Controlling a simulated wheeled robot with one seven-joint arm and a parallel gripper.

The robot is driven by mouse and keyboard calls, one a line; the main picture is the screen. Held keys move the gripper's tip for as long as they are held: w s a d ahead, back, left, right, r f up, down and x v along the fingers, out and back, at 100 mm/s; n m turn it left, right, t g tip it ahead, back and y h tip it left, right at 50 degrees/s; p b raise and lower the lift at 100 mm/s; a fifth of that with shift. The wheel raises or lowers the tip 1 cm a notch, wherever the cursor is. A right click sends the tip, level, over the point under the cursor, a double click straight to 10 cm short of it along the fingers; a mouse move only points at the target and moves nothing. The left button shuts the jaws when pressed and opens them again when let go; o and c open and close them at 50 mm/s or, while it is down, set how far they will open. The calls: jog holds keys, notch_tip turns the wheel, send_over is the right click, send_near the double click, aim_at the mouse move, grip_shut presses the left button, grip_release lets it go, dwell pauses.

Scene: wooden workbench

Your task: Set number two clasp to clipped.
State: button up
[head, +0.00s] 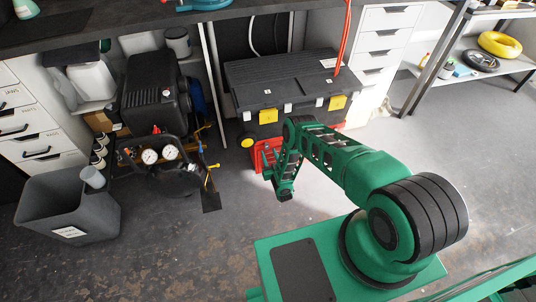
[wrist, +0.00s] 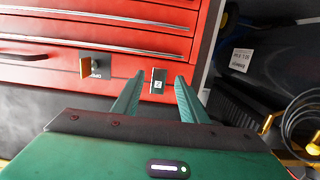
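A red drawer chest (wrist: 60,70) fills the upper left of the wrist view. On its face a dark clasp plate (wrist: 158,80) carries a small white label, whose number I cannot read surely. To its left, an orange-brown tab (wrist: 86,68) sticks out beside a small dark piece with lettering. My gripper (wrist: 160,80) is open, its two green fingers apart with the labelled plate between the tips in the picture; I cannot tell whether they touch anything. In the head view, my gripper (head: 268,160) is low in front of the red chest (head: 257,152), mostly hidden by my arm.
A black toolbox (head: 285,75) with yellow and white latches stands above the red chest. A compressor with gauges (head: 160,155) and a grey bin (head: 70,205) are at the left. Black cases and a cable (wrist: 300,120) lie right in the wrist view. The floor at right is clear.

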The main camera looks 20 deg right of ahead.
jog(key=s+r, duration=0.1)
jog(key=s, duration=0.8)
jog(key=shift+s, duration=0.15)
